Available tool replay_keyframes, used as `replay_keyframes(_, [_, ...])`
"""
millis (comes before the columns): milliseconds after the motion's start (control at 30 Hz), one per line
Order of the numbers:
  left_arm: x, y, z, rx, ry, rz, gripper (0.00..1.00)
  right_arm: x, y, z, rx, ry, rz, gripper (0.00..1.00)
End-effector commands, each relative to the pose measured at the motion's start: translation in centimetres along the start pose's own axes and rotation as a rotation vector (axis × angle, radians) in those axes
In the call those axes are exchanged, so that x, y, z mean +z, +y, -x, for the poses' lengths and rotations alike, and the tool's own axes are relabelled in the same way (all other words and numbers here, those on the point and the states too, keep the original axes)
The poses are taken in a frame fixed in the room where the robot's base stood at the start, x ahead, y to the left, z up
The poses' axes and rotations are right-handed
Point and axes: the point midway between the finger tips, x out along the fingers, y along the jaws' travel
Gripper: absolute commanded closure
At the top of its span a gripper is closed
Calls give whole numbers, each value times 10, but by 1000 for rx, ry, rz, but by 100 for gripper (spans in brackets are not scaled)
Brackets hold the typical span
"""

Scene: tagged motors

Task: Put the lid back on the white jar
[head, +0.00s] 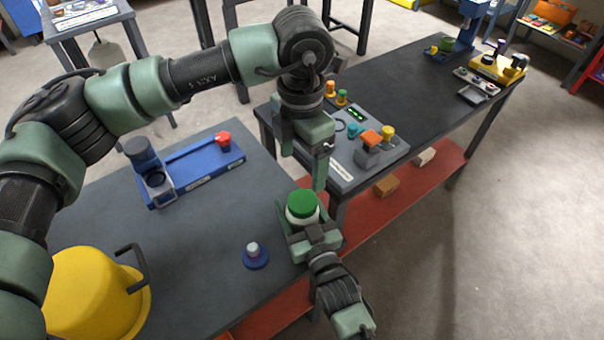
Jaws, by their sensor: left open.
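The white jar (303,217) is near the right edge of the near table, with the green lid (302,202) on its top. The lid looks level, but I cannot tell whether it is fully seated. My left gripper (303,170) points down just above and behind the lid in the picture. Its fingers are apart with nothing between them. My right gripper (307,231) comes in from below, and its jaws are around the jar's body, holding it upright. The jar's lower part is hidden by this gripper.
On the near table stand a blue fixture (198,170) with a red knob, a small blue base with a grey peg (255,257) and a yellow container (95,295). A grey panel with coloured knobs (368,155) lies on the far table. The near table's middle is clear.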

Motion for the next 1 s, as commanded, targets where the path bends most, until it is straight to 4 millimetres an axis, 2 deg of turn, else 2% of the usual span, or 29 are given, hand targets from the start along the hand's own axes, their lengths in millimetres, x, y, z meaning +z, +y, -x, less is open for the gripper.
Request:
replay_keyframes(100, [0, 0, 6, 0, -1, 0, 18, 0, 0, 0, 0, 0, 0, 100])
replay_keyframes(367, [0, 0, 7, -1, -1, 0, 18, 0, 0, 0, 0, 0, 0, 100])
replay_keyframes(400, [0, 0, 7, -1, -1, 0, 18, 0, 0, 0, 0, 0, 0, 26])
replay_keyframes(467, [0, 0, 7, -1, -1, 0, 18, 0, 0, 0, 0, 0, 0, 9])
replay_keyframes(833, [0, 0, 6, -1, 0, 1, 18, 1, 0, 3, 0, -1, 0, 9])
replay_keyframes(1000, [0, 0, 3, -1, 0, 1, 18, 2, 0, 26, 0, -3, 0, 9])
